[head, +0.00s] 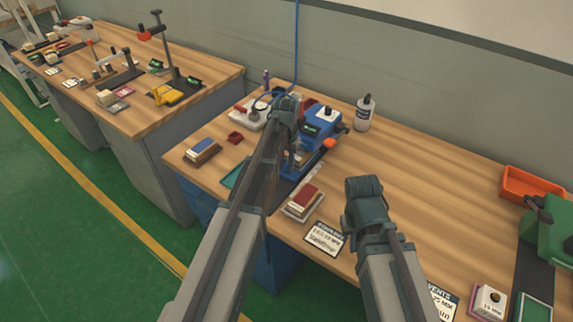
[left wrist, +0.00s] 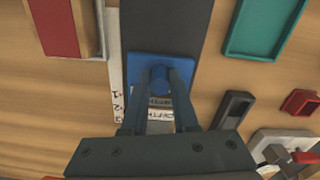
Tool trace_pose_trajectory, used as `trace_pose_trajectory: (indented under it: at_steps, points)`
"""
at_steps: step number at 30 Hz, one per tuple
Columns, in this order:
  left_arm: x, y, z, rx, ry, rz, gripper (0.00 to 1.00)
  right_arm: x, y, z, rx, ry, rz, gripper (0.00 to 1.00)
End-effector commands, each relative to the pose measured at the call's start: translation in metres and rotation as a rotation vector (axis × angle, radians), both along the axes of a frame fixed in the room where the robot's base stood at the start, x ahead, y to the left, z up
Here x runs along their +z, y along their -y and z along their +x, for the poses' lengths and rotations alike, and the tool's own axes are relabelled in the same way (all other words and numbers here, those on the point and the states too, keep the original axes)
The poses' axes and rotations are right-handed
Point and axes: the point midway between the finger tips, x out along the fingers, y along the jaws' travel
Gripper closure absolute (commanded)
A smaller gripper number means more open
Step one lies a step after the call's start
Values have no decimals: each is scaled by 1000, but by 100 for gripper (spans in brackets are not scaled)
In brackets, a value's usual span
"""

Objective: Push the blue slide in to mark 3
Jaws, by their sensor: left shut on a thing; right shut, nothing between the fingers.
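The blue slide (left wrist: 138,62) is a square blue plate with a round knob on a dark track in the left wrist view. My left gripper (left wrist: 160,80) is shut on its knob. In the head view my left gripper (head: 290,150) is beside the blue machine (head: 322,122), and my arm largely hides the slide. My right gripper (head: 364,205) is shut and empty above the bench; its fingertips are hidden.
A red-topped block (head: 305,197) and a printed card (head: 323,238) lie near the front edge. A teal tray (head: 236,173) and a blue-topped block (head: 202,148) are left. The bench centre-right is clear up to an orange bin (head: 530,185).

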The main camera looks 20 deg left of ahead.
Motion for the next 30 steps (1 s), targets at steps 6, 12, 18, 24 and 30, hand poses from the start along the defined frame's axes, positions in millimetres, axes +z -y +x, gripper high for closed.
trace_pose_trajectory:
  at_steps: [6,12,18,24,30]
  points:
    - [0,0,2,0,0,0,100,0,0,0,0,0,0,100]
    - [0,9,28,-2,-1,0,100,0,0,0,0,0,0,100]
    - [0,12,34,-1,1,-1,100,0,0,0,0,0,0,100]
    - [0,12,34,-1,4,-2,60,0,0,0,0,0,0,100]
    - [0,12,33,-1,1,-1,43,0,0,0,0,0,0,100]
